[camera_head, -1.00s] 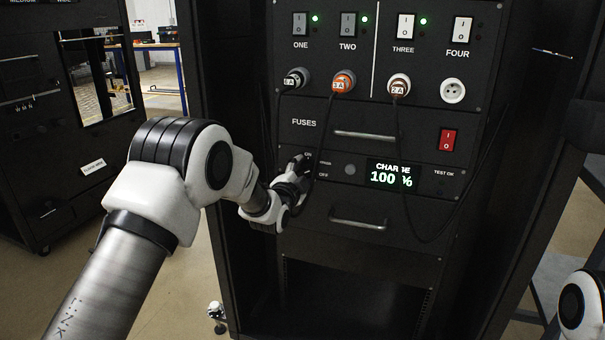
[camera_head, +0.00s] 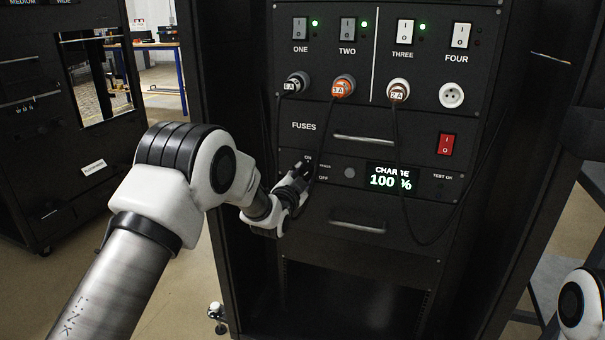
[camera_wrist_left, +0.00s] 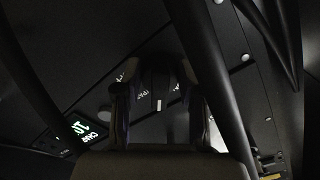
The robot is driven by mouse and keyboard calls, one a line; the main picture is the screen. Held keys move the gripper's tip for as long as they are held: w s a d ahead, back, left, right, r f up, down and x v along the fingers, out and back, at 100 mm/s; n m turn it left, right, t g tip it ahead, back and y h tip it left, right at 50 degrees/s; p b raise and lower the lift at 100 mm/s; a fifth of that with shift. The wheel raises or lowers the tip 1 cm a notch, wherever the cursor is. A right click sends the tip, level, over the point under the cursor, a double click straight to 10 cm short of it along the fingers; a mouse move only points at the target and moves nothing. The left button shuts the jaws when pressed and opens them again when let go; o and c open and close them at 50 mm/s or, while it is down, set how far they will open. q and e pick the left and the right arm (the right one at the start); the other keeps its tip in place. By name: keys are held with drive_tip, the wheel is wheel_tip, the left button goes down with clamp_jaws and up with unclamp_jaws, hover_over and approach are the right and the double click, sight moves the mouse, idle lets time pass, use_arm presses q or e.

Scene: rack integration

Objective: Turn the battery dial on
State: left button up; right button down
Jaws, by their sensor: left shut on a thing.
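The battery dial (camera_wrist_left: 158,100) shows in the left wrist view as a dark knob with a short white mark, between my fingers. In the head view it is hidden behind my left gripper (camera_head: 300,170), beside the ON and OFF labels at the left of the battery panel. My left gripper (camera_wrist_left: 158,110) is shut on the dial, one dark finger on each side. I cannot tell which label the mark points to. The charge display (camera_head: 393,178) to the right is lit and reads 100 %. My right gripper is out of view.
Cables hang in front of the panel from the plugs, including the orange plug (camera_head: 342,88), and one passes close to my left gripper. A drawer handle (camera_head: 357,226) sits below. A red switch (camera_head: 446,144) is at the right. Lights by switches one, two and three are green.

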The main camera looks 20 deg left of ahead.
use_arm(q)
drive_tip(key=n+p, duration=0.1)
drive_tip(key=n, duration=0.3)
drive_tip(key=shift+d, duration=0.1)
drive_tip(key=shift+d+f+n+p, duration=0.1)
drive_tip(key=shift+n+p, duration=0.55)
drive_tip(key=shift+n, duration=1.45)
drive_tip(key=o, duration=1.1)
drive_tip(key=shift+s, duration=0.1)
drive_tip(key=s, duration=1.1)
drive_tip(key=shift+s+a, duration=0.25)
drive_tip(key=shift+s, duration=0.15)
